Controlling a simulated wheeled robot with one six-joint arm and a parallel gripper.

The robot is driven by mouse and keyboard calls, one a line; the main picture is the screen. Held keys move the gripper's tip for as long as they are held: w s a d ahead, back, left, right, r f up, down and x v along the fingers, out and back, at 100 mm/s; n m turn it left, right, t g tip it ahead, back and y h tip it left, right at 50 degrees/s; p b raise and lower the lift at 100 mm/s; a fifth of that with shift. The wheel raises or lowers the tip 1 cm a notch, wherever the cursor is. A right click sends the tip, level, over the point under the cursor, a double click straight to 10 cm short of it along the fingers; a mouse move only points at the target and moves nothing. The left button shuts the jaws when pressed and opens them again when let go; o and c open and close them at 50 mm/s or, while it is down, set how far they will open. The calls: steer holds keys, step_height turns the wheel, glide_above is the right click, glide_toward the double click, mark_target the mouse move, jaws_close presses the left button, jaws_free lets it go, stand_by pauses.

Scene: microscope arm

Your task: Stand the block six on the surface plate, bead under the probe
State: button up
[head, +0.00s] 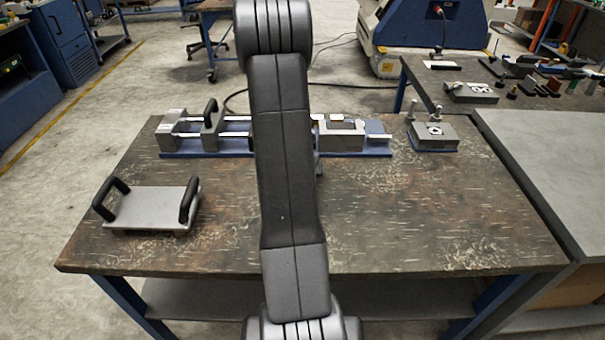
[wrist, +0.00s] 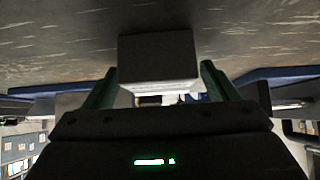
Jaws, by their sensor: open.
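In the wrist view my gripper (wrist: 159,72) is open, with its two green fingers spread on either side of a grey block (wrist: 158,58). The block has a lighter lower face, and thin dark gaps seem to separate it from the fingers. I cannot tell whether it is the block six; no bead shows on it. In the head view my arm hides the gripper and that block. A grey plate with two black handles (head: 150,206) lies at the bench's left. A small grey unit with an upright post (head: 433,133) stands at the back right; I cannot tell whether it holds the probe.
A long blue-based fixture with rails and grey blocks (head: 205,146) spans the back of the wooden bench (head: 400,225). A grey block (head: 340,138) sits at its right part. The bench's front right is clear. Another bench with small parts (head: 480,92) stands behind right.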

steer(key=shift+c, duration=0.2)
jaws_close()
steer(key=shift+r, duration=0.15)
